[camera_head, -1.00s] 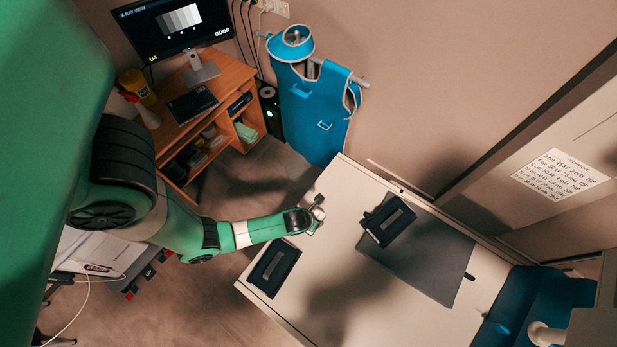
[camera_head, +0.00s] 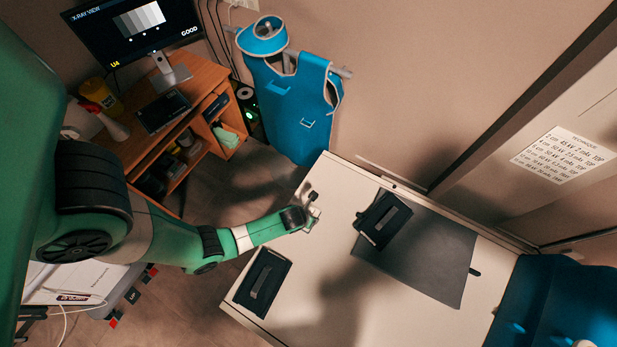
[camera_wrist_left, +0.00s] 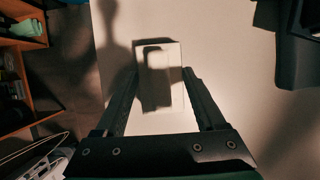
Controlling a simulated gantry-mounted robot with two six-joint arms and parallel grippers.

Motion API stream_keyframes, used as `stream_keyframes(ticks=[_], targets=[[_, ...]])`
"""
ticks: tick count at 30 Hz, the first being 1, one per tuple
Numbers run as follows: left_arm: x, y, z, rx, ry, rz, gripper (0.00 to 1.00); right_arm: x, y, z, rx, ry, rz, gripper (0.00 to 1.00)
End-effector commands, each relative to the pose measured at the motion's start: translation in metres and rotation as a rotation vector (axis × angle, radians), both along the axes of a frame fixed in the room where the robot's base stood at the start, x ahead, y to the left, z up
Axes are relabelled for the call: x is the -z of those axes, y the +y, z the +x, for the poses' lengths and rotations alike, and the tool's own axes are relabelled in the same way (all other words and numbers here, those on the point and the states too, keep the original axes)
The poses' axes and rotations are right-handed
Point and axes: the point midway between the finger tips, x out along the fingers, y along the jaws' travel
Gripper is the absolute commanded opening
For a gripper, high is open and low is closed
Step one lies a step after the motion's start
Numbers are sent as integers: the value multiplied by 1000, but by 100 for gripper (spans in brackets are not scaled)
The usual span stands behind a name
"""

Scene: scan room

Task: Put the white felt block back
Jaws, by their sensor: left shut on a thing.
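The white felt block (camera_wrist_left: 174,92) is a pale rectangular block between the fingers of my left gripper (camera_wrist_left: 160,74) in the left wrist view, with a dark shadow across it. The gripper is shut on it. In the head view my left gripper (camera_head: 313,212) is over the far left part of the white table (camera_head: 335,185), and the block is too small there to make out clearly. I cannot tell whether the block touches the table. My right gripper is not in view.
A black block-like holder (camera_head: 382,219) sits on a dark grey sheet (camera_head: 425,262) right of my gripper. Another black holder (camera_head: 263,282) lies at the table's left edge. A blue apron (camera_head: 296,110) hangs on the wall. The table's middle front is clear.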

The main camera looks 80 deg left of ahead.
Motion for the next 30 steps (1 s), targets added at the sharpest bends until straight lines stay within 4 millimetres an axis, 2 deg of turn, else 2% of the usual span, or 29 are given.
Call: stream_keyframes(ticks=[1,8,12,13,17,26,30], targets=[[13,0,-1,-1,1,0,27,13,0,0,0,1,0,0],[9,0,-1,-2,1,-1,27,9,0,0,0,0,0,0],[13,0,-1,-2,1,-1,27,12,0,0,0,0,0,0],[12,0,-1,-2,2,-1,75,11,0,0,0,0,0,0],[12,0,-1,-2,2,-1,99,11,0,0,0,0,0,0],[7,0,-1,-2,1,-1,100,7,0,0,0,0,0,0],[-12,-2,-3,0,1,-1,100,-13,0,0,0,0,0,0]])
